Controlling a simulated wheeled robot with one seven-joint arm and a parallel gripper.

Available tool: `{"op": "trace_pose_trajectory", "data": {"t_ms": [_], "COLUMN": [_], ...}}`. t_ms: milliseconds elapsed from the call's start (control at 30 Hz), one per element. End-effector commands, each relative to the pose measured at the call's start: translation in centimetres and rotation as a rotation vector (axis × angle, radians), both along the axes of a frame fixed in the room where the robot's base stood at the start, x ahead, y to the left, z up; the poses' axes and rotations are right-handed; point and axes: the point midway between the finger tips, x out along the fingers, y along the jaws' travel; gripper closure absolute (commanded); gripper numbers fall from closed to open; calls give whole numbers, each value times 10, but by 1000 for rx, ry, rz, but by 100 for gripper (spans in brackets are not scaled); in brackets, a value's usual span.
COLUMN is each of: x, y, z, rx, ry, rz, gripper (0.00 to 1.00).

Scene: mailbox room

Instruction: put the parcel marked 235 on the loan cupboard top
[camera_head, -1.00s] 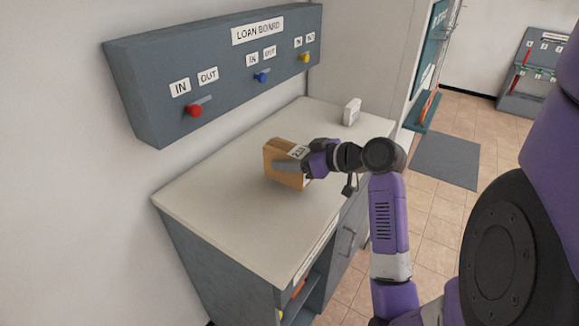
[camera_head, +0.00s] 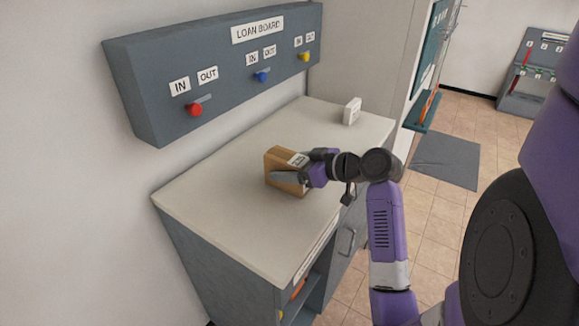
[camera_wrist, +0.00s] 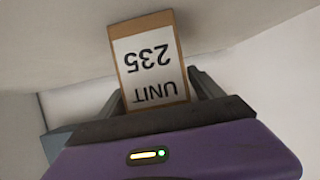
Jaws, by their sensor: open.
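The brown parcel (camera_head: 287,163) sits on the pale top of the loan cupboard (camera_head: 230,215), near its middle. In the wrist view the parcel (camera_wrist: 115,46) shows a white label reading "UNIT 235", upside down. My gripper (camera_head: 292,178) is at the parcel, with its fingers reaching along the parcel's sides. In the wrist view my gripper (camera_wrist: 160,92) has a finger on either side of the parcel, and the jaws are open. The parcel's underside is hidden, but it appears to rest on the top.
The loan board (camera_head: 215,70) with red, blue and yellow knobs hangs on the wall behind the cupboard. A small white block (camera_head: 352,111) stands at the top's far end. The top's near left part is clear. A grey mat (camera_head: 446,160) lies on the tiled floor.

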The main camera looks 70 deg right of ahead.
Motion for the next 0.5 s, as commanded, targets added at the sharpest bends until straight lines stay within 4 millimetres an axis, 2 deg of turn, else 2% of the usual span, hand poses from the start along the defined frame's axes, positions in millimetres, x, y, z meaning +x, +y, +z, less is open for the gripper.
{"op": "trace_pose_trajectory", "data": {"t_ms": [167, 267, 500], "x": [-2, -14, -59], "y": [0, 2, 13], "z": [5, 9, 28], "rx": [-1, -2, -4], "ry": [-1, -2, -1], "rz": [-1, -4, -3], "gripper": [24, 24, 24]}}
